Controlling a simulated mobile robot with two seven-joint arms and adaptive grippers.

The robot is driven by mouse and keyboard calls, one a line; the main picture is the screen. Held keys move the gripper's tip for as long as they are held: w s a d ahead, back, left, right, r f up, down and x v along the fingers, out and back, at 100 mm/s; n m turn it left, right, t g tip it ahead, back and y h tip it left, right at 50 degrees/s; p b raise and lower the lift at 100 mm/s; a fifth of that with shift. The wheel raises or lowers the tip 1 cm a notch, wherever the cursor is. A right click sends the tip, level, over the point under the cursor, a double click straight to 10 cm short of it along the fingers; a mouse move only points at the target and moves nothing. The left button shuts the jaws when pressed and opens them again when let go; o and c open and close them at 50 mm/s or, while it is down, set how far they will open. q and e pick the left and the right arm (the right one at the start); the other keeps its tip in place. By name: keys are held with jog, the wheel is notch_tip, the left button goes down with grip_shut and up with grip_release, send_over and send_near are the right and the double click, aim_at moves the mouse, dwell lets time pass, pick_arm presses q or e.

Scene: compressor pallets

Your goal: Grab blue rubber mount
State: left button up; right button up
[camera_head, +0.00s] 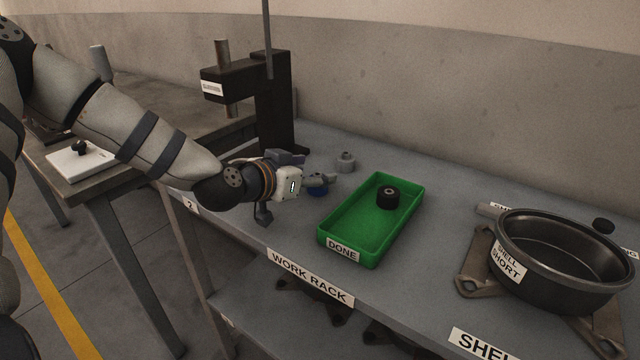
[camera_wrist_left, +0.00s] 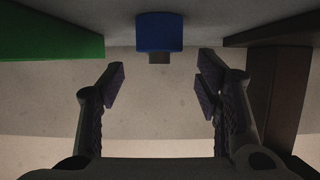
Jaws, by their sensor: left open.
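The blue rubber mount (camera_head: 317,191) stands on the work rack, partly hidden behind my left gripper in the head view. In the left wrist view the blue rubber mount (camera_wrist_left: 159,32) is at the top centre, with a short dark stud on it. My left gripper (camera_head: 322,180) is close to the mount. In the left wrist view the left gripper (camera_wrist_left: 160,80) is open, its two fingers apart, and the mount lies beyond the fingertips, roughly centred between them. Nothing is between the fingers. My right gripper is not in view.
A green tray (camera_head: 343,250) labelled DONE holds a black mount (camera_head: 387,196). A black press (camera_head: 273,100) rises at the back left. A black shell (camera_head: 560,262) sits at the right on a bracket.

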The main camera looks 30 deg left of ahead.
pick_arm(q)
jog(key=shift+w+f, duration=0.4)
jog(key=shift+f, duration=0.25)
jog(key=shift+w+f, duration=0.4)
jog(key=shift+f, duration=0.2)
jog(key=shift+w+d+r, duration=0.1)
jog(key=shift+w, duration=0.25)
jog(key=shift+r, duration=0.3)
jog(key=c, duration=1.3)
jog(key=shift+o, duration=0.2)
